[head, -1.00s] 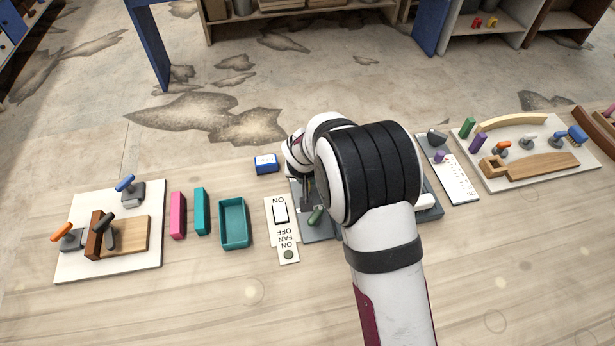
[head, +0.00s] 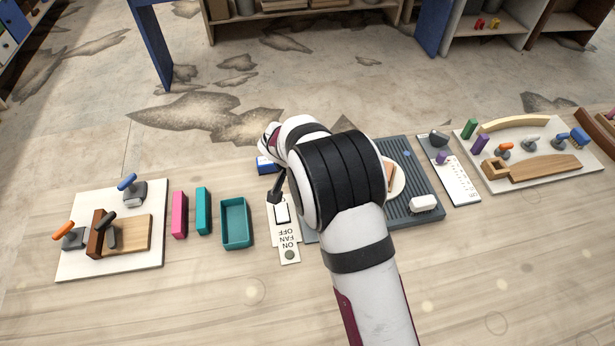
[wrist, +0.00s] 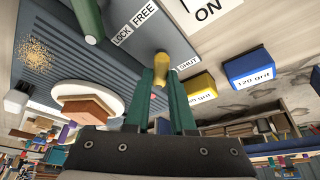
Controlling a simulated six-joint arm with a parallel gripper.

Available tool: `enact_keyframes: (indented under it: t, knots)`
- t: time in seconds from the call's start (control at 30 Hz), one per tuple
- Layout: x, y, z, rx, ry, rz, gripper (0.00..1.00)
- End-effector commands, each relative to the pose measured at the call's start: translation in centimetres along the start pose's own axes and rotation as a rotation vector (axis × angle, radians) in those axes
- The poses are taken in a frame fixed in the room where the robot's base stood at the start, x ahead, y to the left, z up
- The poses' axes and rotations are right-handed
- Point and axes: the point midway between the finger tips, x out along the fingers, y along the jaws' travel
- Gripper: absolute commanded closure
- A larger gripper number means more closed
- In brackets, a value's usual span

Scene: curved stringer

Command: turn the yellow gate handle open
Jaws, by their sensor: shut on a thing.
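The yellow gate handle (wrist: 161,65) shows in the wrist view, beside a label reading SHUT (wrist: 188,63). My gripper (wrist: 161,82) is shut on it, with one green finger on each side. No label reading open can be seen. The handle cannot be made out in the head view.
A green handle (wrist: 88,18) lies near the LOCK and FREE labels. A yellow grit block (wrist: 200,91) and a blue grit block (wrist: 248,67) are close by. The fan switch plate (head: 288,252) and a teal tray (head: 235,223) stand left of the board.

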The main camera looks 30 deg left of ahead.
Motion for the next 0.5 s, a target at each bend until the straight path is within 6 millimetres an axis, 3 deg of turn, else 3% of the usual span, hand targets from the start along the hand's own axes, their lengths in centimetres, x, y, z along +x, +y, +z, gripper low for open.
enact_keyframes:
  t: [0.37, 0.4, 0.5]
  knots:
    - [0.06, 0.02, 0.22, 0.004, -0.004, 0.003, 1.0]
    - [0.06, 0.02, 0.22, 0.004, -0.004, 0.003, 0.71]
    - [0.05, 0.01, 0.18, 0.004, -0.004, 0.002, 0.53]
